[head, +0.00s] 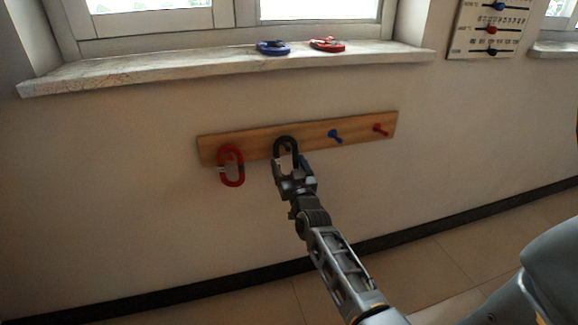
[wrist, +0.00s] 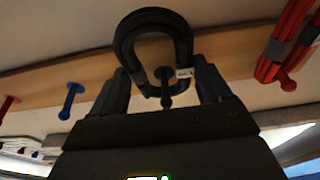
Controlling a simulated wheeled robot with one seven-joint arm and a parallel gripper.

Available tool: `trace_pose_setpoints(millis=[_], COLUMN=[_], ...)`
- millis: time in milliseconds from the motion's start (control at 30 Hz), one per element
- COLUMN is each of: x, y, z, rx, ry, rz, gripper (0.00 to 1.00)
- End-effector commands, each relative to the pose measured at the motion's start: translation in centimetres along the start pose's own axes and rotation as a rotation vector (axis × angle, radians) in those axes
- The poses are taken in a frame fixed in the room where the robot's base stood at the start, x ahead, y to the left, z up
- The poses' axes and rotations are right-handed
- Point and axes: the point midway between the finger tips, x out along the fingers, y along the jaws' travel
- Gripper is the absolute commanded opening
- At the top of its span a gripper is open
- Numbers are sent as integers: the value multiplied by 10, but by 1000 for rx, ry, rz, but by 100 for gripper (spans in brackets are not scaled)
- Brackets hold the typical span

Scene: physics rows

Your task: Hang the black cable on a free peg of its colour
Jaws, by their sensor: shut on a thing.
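The black cable (head: 286,146) is a closed coil with a small white tag. My gripper (head: 292,176) is shut on it and holds it upright against the wooden peg board (head: 262,152). In the wrist view the black cable (wrist: 128,42) stands up between the two fingers of my gripper (wrist: 165,90). A dark peg (wrist: 166,76) shows inside the coil's opening; I cannot tell for sure whether it passes through. In the head view this peg is hidden behind the coil and gripper.
A red cable (head: 231,168) hangs at the board's left end. A blue peg (head: 335,135) and a red peg (head: 380,129) are bare to the right. A blue cable (head: 272,48) and another red cable (head: 327,45) lie on the window sill (head: 150,70) above.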

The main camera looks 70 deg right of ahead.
Motion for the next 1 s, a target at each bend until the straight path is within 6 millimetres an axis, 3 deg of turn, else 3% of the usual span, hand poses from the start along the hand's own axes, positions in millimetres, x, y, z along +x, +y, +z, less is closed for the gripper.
trace_pose_setpoints(millis=[100, 133, 333, 667, 1000], x=[0, 0, 0, -6, -56], y=[0, 0, 0, 0, -1], z=[0, 0, 0, 1, 1], rx=[0, 0, 0, 0, 0], ry=[1, 1, 0, -2, -3], rz=[0, 0, 0, 0, -1], gripper=[46, 80, 100, 100, 100])
